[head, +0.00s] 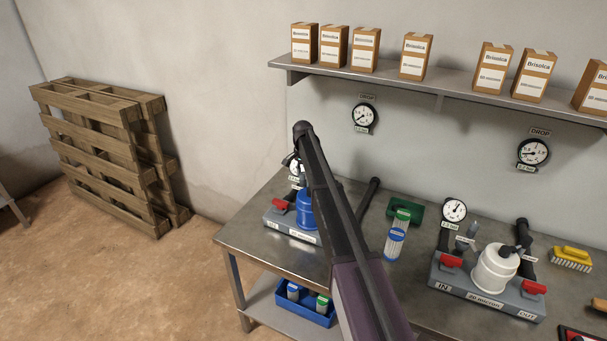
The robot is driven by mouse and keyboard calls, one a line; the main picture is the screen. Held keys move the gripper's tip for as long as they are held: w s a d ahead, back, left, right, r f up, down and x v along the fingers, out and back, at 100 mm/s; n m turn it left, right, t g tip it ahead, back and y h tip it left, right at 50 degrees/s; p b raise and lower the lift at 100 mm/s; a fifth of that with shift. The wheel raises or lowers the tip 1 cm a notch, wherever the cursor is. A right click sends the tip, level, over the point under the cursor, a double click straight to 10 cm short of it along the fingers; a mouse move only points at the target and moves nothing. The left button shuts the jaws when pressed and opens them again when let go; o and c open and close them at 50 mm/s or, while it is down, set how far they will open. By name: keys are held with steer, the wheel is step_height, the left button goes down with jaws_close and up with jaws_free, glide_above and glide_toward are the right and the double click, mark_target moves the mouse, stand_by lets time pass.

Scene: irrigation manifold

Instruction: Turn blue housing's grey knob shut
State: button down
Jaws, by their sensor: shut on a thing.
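A red handle (279,205) shows at the left end of this block. My arm rises from the bottom of the head view and crosses in front of the block's right part. The grey knob of the blue housing cannot be made out and is probably behind my arm. My gripper is not visible either, so its contact with the knob cannot be seen.
A second manifold (487,300) with a white housing (494,269) and red handles stands to the right. Boxes line the shelf (455,95) above.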

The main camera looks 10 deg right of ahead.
steer(key=n, duration=0.6)
steer(key=shift+s, duration=0.2)
steer(key=n, duration=0.7)
stand_by(0.3)
steer(key=shift+c, duration=1.8)
jaws_free()
steer(key=shift+w, duration=0.1)
